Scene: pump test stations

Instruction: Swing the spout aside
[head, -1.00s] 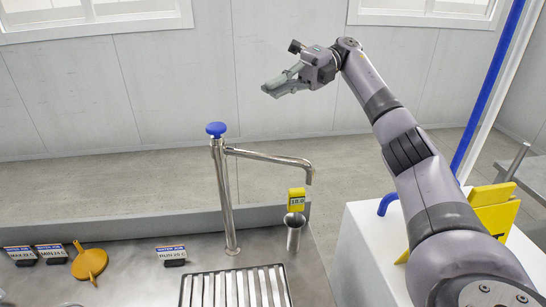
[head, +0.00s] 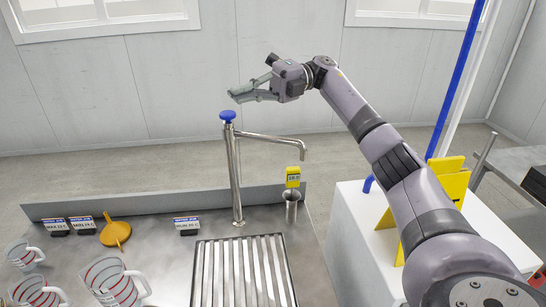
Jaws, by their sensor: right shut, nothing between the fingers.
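The spout (head: 270,138) is a thin metal pipe on a tall metal post (head: 235,180) with a blue knob (head: 228,115) on top. It reaches to the right, and its bent tip is above a yellow tag (head: 293,177) and a small metal cup (head: 291,207). My right gripper (head: 236,94) is shut and empty. In the picture it shows just above the blue knob, apart from the spout; its depth relative to the post is hard to tell. My left gripper is out of view.
A slatted drain grate (head: 243,270) lies in the steel bench before the post. Measuring jugs (head: 112,282), an orange funnel (head: 115,232) and small label stands (head: 186,226) are at left. A white cabinet (head: 345,225) with yellow panels stands right.

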